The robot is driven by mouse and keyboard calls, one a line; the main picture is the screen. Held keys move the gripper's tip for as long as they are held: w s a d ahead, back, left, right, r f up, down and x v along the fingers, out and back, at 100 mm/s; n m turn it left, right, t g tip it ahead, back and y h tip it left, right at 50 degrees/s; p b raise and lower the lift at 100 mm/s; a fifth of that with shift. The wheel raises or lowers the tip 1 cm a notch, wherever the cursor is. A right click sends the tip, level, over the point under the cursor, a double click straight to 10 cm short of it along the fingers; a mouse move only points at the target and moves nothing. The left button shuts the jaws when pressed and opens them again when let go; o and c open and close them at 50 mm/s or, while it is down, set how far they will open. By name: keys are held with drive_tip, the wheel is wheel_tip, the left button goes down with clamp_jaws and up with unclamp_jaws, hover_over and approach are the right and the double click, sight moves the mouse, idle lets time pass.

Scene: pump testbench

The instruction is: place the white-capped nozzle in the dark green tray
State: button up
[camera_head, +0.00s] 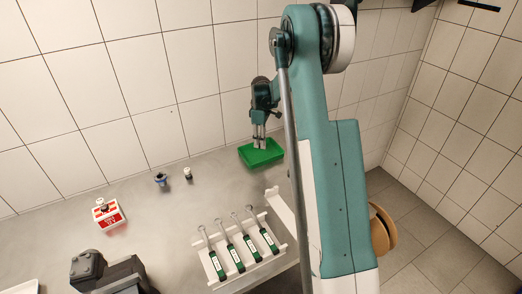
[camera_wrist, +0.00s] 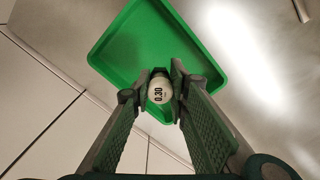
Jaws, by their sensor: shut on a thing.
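My gripper (camera_head: 259,143) is over the green tray (camera_head: 272,158) in the head view, pointing down. In the wrist view my gripper (camera_wrist: 158,88) is shut on a small nozzle with a white cap (camera_wrist: 160,93) marked 0.30. The nozzle's dark lower part is mostly hidden by the cap and fingers. The green tray (camera_wrist: 140,35) lies behind the nozzle in the wrist view, which overlaps its inside. I cannot tell whether the nozzle touches the tray floor. The held nozzle is too small to make out in the head view.
Another small white-topped dark piece (camera_head: 188,173) and a blue-grey piece (camera_head: 160,179) stand left of the tray. A red and white box (camera_head: 108,214) is farther left. A white rack (camera_head: 281,249) with several green-handled tools is in front. A dark device (camera_head: 105,272) is at lower left.

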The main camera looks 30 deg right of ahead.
sight(261, 154)
drive_tip(key=shift+f, duration=0.65)
drive_tip(key=shift+f, duration=1.9)
drive_tip(key=shift+f, duration=0.2)
drive_tip(key=o, duration=0.9)
drive_tip(key=shift+r, duration=0.15)
wheel_tip(261, 154, up, 12)
drive_tip(key=shift+r, duration=0.1)
